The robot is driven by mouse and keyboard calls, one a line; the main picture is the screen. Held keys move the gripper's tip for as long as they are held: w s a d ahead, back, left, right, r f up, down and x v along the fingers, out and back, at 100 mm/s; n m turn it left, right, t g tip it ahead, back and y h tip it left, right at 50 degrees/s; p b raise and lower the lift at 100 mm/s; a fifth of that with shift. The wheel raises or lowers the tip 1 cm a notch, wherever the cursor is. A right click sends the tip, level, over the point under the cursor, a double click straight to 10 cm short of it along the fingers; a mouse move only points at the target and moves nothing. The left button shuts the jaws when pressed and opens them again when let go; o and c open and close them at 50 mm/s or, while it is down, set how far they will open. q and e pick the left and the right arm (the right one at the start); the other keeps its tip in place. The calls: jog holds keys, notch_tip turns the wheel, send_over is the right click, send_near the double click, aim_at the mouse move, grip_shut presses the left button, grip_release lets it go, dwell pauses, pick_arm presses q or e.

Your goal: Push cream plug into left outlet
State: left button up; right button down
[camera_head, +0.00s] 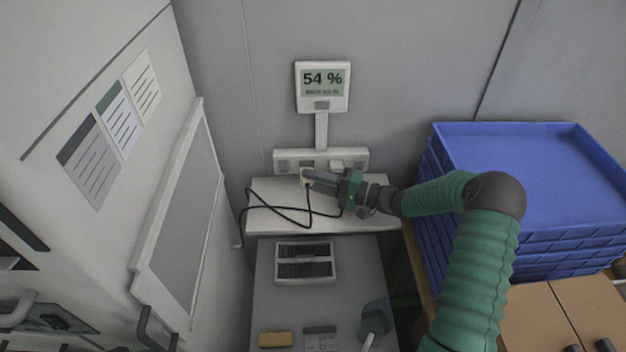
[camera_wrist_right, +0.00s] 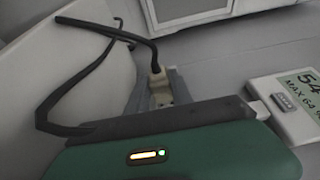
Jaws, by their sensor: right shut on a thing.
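The cream plug (camera_head: 306,177) is between the fingertips of my right gripper (camera_head: 311,178), just in front of the left part of the white outlet strip (camera_head: 284,161). In the right wrist view the cream plug (camera_wrist_right: 157,77) sits between the grey fingers of my right gripper (camera_wrist_right: 162,88), with its black cable (camera_wrist_right: 92,75) running from it. The gripper is shut on the plug. The left outlet is hidden behind the plug and fingers, so I cannot tell whether the prongs are in it. My left gripper is not in view.
A display reading 54 % (camera_head: 322,84) stands on a post above the strip. The black cable (camera_head: 275,208) loops over the white shelf (camera_head: 350,222). A vented box (camera_head: 305,248) lies below the shelf.

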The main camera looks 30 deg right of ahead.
jog(key=shift+p, duration=0.4)
jog(key=shift+w+d, duration=0.3)
jog(key=shift+w, duration=0.3)
dwell(0.3)
jog(key=shift+p, duration=0.8)
dwell(0.6)
jog(key=shift+w+d, duration=0.25)
jog(key=shift+w, duration=0.25)
jog(key=shift+p, duration=0.5)
dwell(1.1)
jog(key=shift+w+d, duration=0.1)
jog(key=shift+w, duration=0.1)
jog(key=shift+w+d+r, duration=0.1)
jog(key=shift+w, duration=0.05)
dwell(0.5)
